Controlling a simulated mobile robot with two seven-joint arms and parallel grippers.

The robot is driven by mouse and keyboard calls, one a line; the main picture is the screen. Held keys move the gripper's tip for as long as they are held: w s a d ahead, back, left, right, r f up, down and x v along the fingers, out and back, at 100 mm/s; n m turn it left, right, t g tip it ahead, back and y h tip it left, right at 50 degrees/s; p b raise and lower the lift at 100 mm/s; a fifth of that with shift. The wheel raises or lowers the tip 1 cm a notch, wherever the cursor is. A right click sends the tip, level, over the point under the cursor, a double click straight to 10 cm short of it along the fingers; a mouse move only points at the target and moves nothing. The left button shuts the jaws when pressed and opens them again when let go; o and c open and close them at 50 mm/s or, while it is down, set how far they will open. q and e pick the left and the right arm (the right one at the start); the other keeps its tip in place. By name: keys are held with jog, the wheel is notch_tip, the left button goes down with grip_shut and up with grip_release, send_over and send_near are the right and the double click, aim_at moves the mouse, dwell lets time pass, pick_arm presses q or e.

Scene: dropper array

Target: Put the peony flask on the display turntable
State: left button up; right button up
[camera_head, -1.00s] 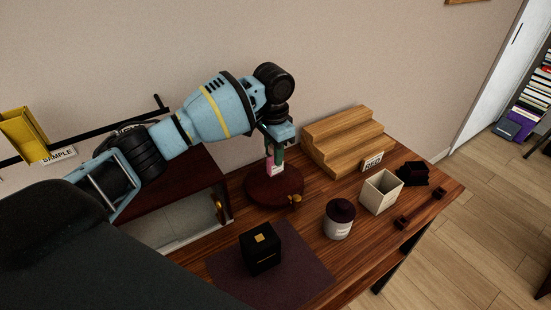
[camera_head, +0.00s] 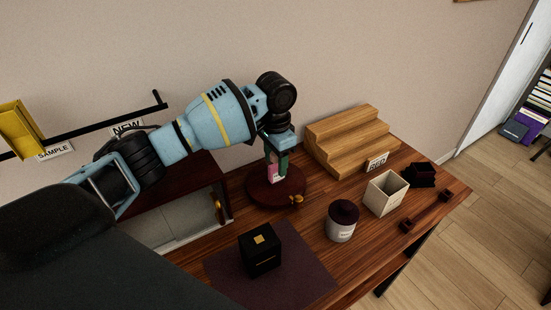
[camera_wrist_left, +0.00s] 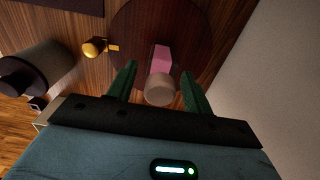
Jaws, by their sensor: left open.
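The peony flask (camera_head: 273,174) is a small pink bottle standing on the display turntable (camera_head: 262,200), a round dark red disc on the wooden table. In the left wrist view the flask (camera_wrist_left: 161,62) shows its pink body and a pale round cap, over the turntable (camera_wrist_left: 135,30). My left gripper (camera_head: 276,160) is just above the disc with its green fingers on either side of the flask. In the left wrist view the gripper (camera_wrist_left: 159,72) is open, with gaps between its fingers and the flask. My right gripper is not in view.
A gold knob (camera_head: 297,199) is at the turntable's edge. Wooden steps (camera_head: 345,140) stand behind right. A lidded jar (camera_head: 341,222), a cream open box (camera_head: 386,193) and a black box (camera_head: 259,250) on a dark mat (camera_head: 225,275) stand in front. A cabinet (camera_head: 205,185) is at left.

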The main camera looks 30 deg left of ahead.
pick_arm(q)
jog(key=shift+r, duration=0.15)
notch_tip(320, 180, up, 6)
jog(key=p, duration=0.2)
jog(key=shift+r+p, duration=0.25)
jog(key=shift+p, duration=0.05)
notch_tip(320, 180, up, 4)
jog(key=shift+f, duration=0.2)
jog(key=shift+r, duration=0.95)
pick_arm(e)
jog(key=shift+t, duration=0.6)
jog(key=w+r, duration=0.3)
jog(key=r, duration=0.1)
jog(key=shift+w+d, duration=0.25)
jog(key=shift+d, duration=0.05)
